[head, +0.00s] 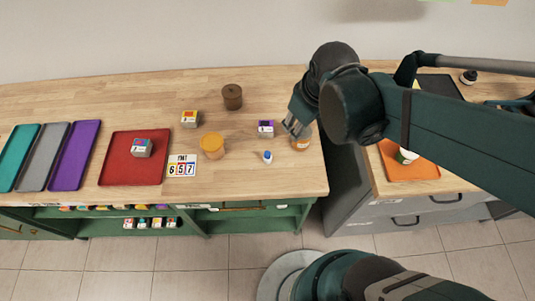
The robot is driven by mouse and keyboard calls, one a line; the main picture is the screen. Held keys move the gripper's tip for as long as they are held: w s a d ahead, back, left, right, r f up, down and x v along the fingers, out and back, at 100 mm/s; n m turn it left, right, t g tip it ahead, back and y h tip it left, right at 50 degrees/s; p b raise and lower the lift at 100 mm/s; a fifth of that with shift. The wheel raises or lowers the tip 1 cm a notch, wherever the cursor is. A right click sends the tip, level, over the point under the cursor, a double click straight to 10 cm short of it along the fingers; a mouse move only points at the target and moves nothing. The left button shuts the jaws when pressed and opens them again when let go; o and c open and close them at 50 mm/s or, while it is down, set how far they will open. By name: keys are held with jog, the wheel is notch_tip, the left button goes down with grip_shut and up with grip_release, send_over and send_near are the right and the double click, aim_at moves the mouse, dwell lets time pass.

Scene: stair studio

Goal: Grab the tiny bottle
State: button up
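A tiny white bottle with a blue cap (267,157) stands near the front edge of the wooden counter. My gripper (291,129) hangs over the counter, above and to the right of the tiny bottle in the picture, and is apart from it. Its fingers point down and are too small to tell whether they are open or shut. Nothing shows held in them. An orange-brown jar (300,144) with a pale lid stands just below my gripper in the picture, partly hidden by it.
A small purple-and-white box (265,128) stands just behind the bottle. A red tray (117,171) holds another box. A gap separates the right counter, with an orange tray (418,174).

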aim_at(268, 154)
jog(key=a+f+n+g+p, duration=0.1)
jog(key=a+n, duration=0.1)
jog(key=a+f+n+g+p, duration=0.1)
jog(key=a+f+n, duration=0.1)
jog(key=a, duration=0.1)
jog(key=s+a+f+n+g+p, duration=0.1)
jog(key=a+f+n+p, duration=0.1)
jog(key=a, duration=0.1)
jog(key=shift+a+f+h, duration=0.15)
jog(key=shift+a+h, duration=0.05)
jog(key=shift+h, duration=0.1)
jog(key=shift+s+a+f+n+p, duration=0.35)
jog(key=shift+a+f+n, duration=0.2)
jog(key=shift+n, duration=0.05)
jog(key=shift+f, duration=0.1)
jog(key=shift+f+b, duration=0.3)
jog(key=shift+f, duration=0.9)
jog(key=shift+f, duration=0.1)
jog(key=shift+f+b, duration=0.6)
jog(key=shift+f, duration=1.9)
jog(key=c, duration=0.8)
